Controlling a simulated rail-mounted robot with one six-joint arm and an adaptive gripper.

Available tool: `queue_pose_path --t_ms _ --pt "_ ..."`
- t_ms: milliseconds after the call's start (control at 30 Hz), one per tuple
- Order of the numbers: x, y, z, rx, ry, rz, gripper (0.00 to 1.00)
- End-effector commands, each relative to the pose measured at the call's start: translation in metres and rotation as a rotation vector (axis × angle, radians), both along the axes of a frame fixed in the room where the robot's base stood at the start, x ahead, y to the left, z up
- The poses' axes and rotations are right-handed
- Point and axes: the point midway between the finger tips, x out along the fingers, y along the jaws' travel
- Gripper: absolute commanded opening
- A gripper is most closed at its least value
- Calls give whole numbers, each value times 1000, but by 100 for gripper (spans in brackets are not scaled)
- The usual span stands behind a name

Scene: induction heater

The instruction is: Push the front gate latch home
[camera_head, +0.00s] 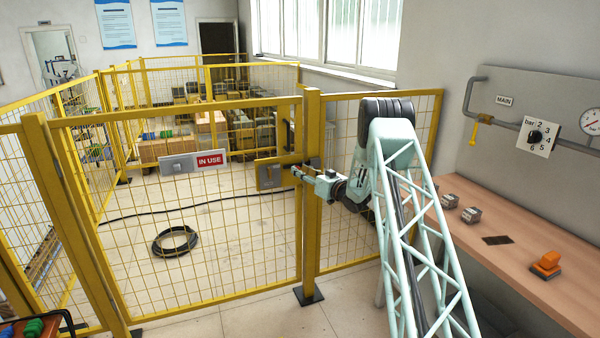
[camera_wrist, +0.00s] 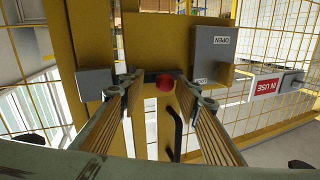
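The yellow mesh front gate (camera_head: 190,250) stands beside the yellow post (camera_head: 311,220), seemingly in line with it. Its yellow latch plate (camera_head: 262,175) is at the post side. In the wrist view, which is upside down, the plate (camera_wrist: 150,45) carries a grey block marked OPEN (camera_wrist: 210,48). A dark latch bar with a red round knob (camera_wrist: 165,82) shows between my fingers. A grey block (camera_wrist: 96,84) sits on the post. My gripper (camera_wrist: 163,90) is open, its fingers on either side of the knob; contact cannot be told. It also shows in the head view (camera_head: 297,170).
A red IN USE sign (camera_head: 211,159) hangs on the gate. A black bent handle (camera_wrist: 173,132) shows below the knob in the wrist view. A wooden bench (camera_head: 500,265) stands at right under a pipe and gauge. A coiled black hose (camera_head: 175,242) lies behind the gate.

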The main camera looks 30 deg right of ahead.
Motion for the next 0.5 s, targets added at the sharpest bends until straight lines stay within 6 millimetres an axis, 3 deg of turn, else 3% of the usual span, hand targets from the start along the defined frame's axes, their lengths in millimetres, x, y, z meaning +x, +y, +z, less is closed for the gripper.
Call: queue_pose_path --t_ms 500 --pt "-8 0 0 1 1 2 30"
